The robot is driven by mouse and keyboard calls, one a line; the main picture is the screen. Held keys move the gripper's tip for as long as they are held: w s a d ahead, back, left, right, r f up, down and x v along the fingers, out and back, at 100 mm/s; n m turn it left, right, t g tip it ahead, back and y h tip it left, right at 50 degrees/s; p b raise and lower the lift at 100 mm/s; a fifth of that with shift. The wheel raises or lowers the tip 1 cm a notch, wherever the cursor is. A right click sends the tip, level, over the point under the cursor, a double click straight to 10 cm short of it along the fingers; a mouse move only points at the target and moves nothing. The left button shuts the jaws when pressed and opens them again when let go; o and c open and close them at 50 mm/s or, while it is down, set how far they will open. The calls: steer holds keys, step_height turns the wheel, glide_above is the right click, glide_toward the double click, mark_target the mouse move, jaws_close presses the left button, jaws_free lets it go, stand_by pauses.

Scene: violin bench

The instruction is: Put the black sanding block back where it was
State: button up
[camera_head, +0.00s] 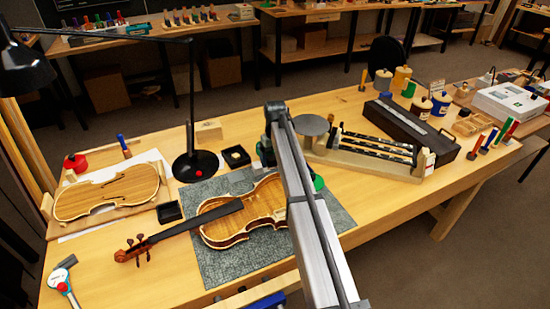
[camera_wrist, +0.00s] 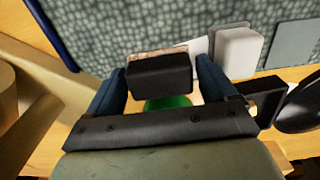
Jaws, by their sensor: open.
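In the wrist view a black block (camera_wrist: 160,75), which looks like the sanding block, sits between the two blue fingers of my gripper (camera_wrist: 162,86). The jaws are open. The block is close to the left finger, with a gap towards the right one; I cannot tell whether it touches either. A green thing (camera_wrist: 168,103) shows just below it, and a thin brownish strip (camera_wrist: 160,53) above it. In the head view my arm hides the gripper and the block. No marked place for the block can be made out.
The violin (camera_head: 245,214) lies on the grey mat (camera_head: 225,262), close to my arm. A lamp base (camera_head: 195,165), a small black box (camera_head: 236,156) and a black tray (camera_head: 169,211) stand nearby. A pale block (camera_wrist: 238,50) lies right of the fingers.

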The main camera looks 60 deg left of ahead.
steer(key=shift+r, duration=0.1)
step_height(320, 180, up, 12)
stand_by(0.5)
